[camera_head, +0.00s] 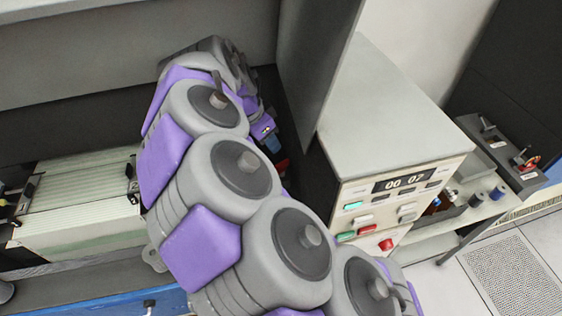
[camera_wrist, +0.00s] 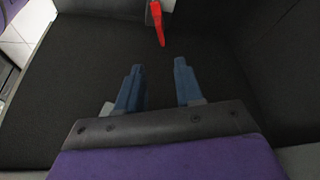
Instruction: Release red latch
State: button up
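The red latch (camera_wrist: 157,24) shows at the top centre of the wrist view, hanging against a dark surface. My gripper (camera_wrist: 157,70) is open, with its two blue fingers apart and nothing between them. The latch lies beyond the fingertips, roughly in line with the gap, and is not touched. In the head view my gripper (camera_head: 272,142) is partly hidden behind my own arm, in the dark recess left of the grey cabinet. A small bit of red (camera_head: 281,165) shows just below it there; most of it is hidden.
A grey cabinet (camera_head: 385,110) with a display and coloured buttons stands right of my arm. Its side panel (camera_head: 312,60) rises close beside my gripper. A side table with a tool tray (camera_head: 500,150) stands at far right.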

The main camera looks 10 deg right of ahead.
aim_at(281, 163)
jog(key=x, duration=0.3)
jog(key=b+x, duration=0.1)
jog(key=x, duration=0.7)
jog(key=shift+w+a+f, duration=0.1)
jog(key=shift+a+f, duration=0.15)
jog(key=shift+f, duration=0.1)
jog(key=shift+d+f, duration=0.3)
jog(key=shift+d, duration=0.05)
jog(key=shift+a, duration=0.1)
jog(key=shift+a, duration=0.1)
